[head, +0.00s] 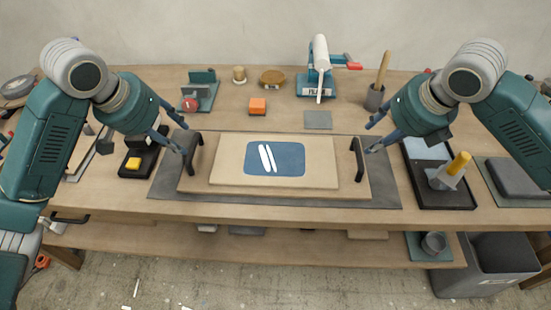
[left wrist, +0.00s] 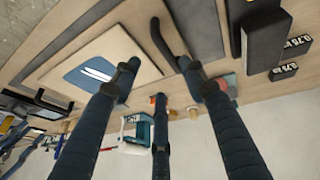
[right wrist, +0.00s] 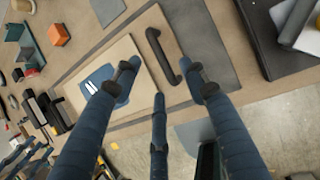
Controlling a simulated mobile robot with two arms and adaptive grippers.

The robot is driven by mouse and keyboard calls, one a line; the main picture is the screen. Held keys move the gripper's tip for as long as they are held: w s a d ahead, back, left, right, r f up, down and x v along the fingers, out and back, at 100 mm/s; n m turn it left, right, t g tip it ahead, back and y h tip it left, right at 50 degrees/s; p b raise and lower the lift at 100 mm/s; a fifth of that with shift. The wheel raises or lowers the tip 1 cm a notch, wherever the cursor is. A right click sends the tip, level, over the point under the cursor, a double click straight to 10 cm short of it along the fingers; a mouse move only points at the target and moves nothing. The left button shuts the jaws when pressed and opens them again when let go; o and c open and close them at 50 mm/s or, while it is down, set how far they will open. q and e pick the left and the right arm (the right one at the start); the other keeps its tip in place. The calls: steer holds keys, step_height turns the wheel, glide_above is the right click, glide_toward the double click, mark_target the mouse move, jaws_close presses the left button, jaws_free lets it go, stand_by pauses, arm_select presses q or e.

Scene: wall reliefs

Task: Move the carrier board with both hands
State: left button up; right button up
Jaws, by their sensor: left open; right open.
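The carrier board (head: 190,181) is a flat wooden board with a thicker pale block (head: 225,170) on it, bearing a blue panel (head: 285,160) with two white strips. It lies on a dark grey mat (head: 160,190) on the bench. A black handle stands at each end, the left handle (head: 194,152) and the right handle (head: 357,157). My left gripper (head: 182,143) is open just beside the left handle, fingers apart. My right gripper (head: 368,140) is open beside and slightly above the right handle. Both handles show between or near the fingers in the wrist views, and neither is gripped.
A black tray with a yellow block (head: 133,164) is left of the mat. A dark tray (head: 440,195) with a yellow-handled tool is at right. An orange block (head: 257,106), a grey plate (head: 318,120) and a press (head: 319,75) stand behind the board.

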mark_target(192, 149)
arm_select(q)
steer(key=x, duration=1.1)
steer(key=shift+w+a+f, duration=0.2)
steer(key=shift+w+a, duration=0.15)
arm_select(e)
steer(key=x, duration=1.1)
steer(key=shift+w+a+f, duration=0.1)
steer(key=shift+w+a, duration=0.25)
steer(key=shift+w, duration=0.1)
steer(key=shift+s, duration=0.1)
arm_select(q)
jaws_close()
arm_select(e)
jaws_close()
arm_select(q)
steer(key=shift+r, duration=0.1)
